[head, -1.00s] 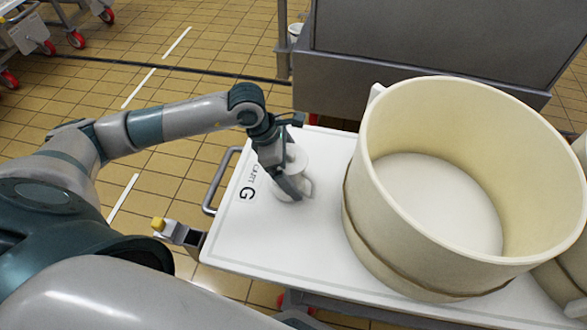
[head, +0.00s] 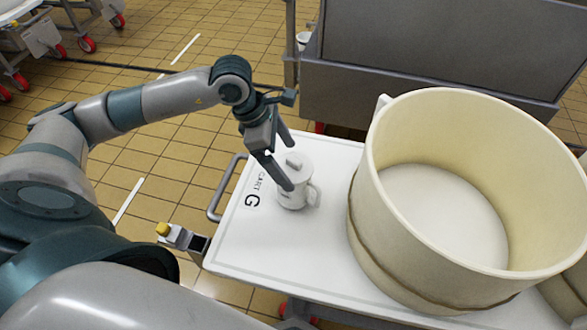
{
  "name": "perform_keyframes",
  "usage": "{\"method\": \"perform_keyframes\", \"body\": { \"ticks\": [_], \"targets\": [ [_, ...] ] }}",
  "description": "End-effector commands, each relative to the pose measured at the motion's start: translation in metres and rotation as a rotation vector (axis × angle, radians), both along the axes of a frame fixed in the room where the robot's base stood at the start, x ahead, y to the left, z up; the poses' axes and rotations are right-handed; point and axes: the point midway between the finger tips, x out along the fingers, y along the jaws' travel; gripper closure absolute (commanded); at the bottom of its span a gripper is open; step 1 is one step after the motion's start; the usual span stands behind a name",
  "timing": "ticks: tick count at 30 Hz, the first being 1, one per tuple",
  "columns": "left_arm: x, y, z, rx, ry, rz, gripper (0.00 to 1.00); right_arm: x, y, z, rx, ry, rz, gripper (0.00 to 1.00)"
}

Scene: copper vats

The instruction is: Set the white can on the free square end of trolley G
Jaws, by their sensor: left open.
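The white can (head: 294,198), with a side handle and a lidded top with a knob, stands upright on the left end of trolley G (head: 262,250), beside the black letter G. My left gripper (head: 289,167) is open, with its fingers above and in front of the can's top. Whether a finger touches the can I cannot tell. My right gripper is not in view.
A large cream round tub (head: 370,235) fills the middle of the trolley, right of the can. A metal push handle (head: 222,190) sits at the trolley's left edge. A grey steel vat stand (head: 430,60) is behind. Tiled floor lies open at left.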

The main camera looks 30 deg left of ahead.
Motion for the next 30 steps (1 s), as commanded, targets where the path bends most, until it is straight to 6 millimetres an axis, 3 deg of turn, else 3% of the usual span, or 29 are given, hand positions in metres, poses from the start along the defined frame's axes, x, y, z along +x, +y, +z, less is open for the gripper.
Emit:
{"method": "perform_keyframes", "body": {
  "ticks": [3,9,30],
  "targets": [
    [-0.003,0.006,0.017,0.0,-0.002,0.0,0.08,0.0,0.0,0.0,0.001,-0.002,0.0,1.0],
    [-0.006,0.012,0.032,0.001,0.0,0.0,0.08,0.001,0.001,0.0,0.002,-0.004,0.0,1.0],
    [-0.007,0.012,0.034,0.0,0.001,0.0,0.08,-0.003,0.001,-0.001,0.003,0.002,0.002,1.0]
  ]
}}
